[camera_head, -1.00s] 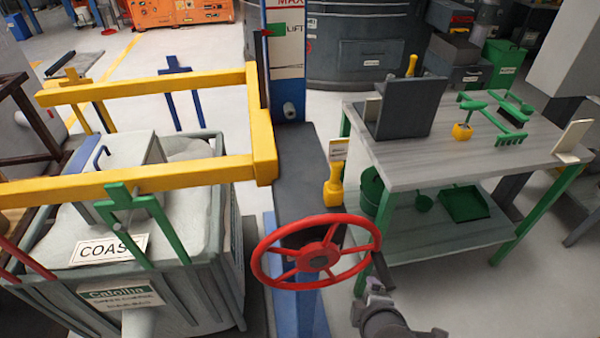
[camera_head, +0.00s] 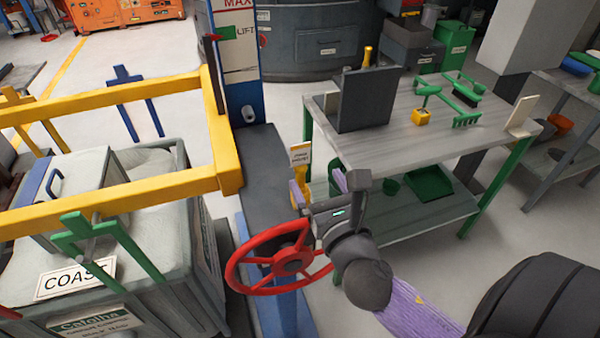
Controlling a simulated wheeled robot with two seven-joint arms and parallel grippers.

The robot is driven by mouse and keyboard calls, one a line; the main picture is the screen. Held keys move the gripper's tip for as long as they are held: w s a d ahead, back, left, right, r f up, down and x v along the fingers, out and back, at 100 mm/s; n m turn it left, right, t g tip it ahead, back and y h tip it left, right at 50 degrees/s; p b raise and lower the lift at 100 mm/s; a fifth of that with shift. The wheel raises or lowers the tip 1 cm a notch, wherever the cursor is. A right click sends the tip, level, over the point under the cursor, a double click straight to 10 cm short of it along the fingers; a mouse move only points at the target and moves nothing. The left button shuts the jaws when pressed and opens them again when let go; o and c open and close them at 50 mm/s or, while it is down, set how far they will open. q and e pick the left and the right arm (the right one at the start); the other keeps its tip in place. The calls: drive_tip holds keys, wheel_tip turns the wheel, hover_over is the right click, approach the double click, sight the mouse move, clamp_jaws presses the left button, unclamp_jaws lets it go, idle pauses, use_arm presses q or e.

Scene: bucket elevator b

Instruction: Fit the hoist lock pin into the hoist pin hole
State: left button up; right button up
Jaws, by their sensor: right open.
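The yellow hoist lock pin (camera_head: 302,174), with a white tag on top, stands upright just behind the red handwheel. My right gripper (camera_head: 317,186) is open at the pin, with its purple-edged fingers apart. One finger overlaps the pin's left side in the picture; I cannot tell whether it touches. The gripper body hides part of the wheel. A small grey round fitting (camera_head: 248,113) sits low on the blue hoist column (camera_head: 238,85); it may be the hoist pin hole, but I cannot see an opening. My left gripper is not in view.
The red handwheel (camera_head: 246,277) is close below my gripper. A grey workbench (camera_head: 385,158) with green tools and a dark box (camera_head: 372,98) stands to the right.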

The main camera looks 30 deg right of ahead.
sight(301, 158)
drive_tip(key=x, duration=0.9)
drive_tip(key=shift+a+r, duration=0.2)
drive_tip(key=shift+a, duration=0.15)
clamp_jaws()
